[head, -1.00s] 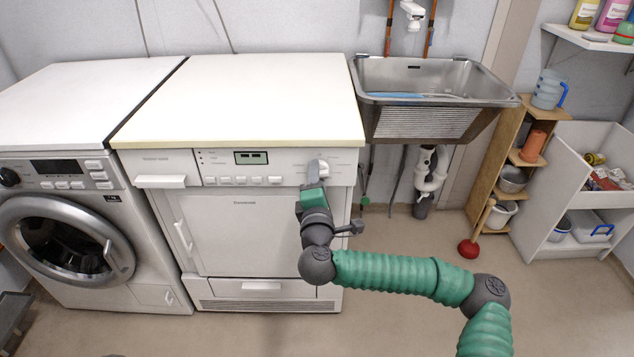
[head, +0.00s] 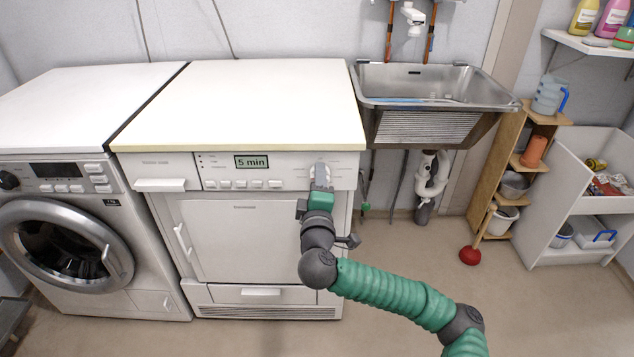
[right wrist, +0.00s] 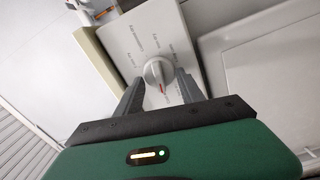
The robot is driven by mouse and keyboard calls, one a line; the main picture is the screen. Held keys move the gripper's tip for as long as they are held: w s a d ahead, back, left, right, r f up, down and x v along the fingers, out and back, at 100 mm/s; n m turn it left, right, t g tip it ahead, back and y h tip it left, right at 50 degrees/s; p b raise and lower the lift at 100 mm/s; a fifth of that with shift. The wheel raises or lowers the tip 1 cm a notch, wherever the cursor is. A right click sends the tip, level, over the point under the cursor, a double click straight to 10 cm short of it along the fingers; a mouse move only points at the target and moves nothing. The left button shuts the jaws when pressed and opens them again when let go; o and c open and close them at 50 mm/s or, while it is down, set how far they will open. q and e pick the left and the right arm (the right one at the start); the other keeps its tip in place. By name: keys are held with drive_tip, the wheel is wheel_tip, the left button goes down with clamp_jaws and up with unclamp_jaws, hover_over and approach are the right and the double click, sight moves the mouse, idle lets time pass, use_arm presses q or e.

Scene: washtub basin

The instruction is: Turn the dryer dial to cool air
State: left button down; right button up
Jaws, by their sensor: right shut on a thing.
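The dryer (head: 235,235) is the white machine in the middle, with its control panel along the top front. Its round white dial (head: 320,168) is at the right end of the panel and also shows in the right wrist view (right wrist: 157,70), with a red mark on its rim facing the gripper and small printed labels around it, too small to read surely. My right gripper (head: 320,183) is at the dial, its two dark fingers (right wrist: 159,82) on either side, shut on it. The dryer display (head: 252,162) reads "5 min". My left gripper is not in view.
A washing machine (head: 70,235) stands to the left of the dryer. A metal sink (head: 430,100) is at the right, with pipes below. A wooden shelf (head: 490,180) and a red plunger (head: 470,256) stand farther right. The floor in front is clear.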

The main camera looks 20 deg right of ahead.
drive_tip(key=shift+f, duration=0.35)
drive_tip(key=o, duration=1.3)
drive_tip(key=shift+w+d+r, duration=0.1)
drive_tip(key=shift+d, duration=0.1)
drive_tip(key=shift+r, duration=0.1)
drive_tip(key=p+v, duration=0.1)
drive_tip(key=v, duration=1.6)
drive_tip(key=shift+p, duration=0.35)
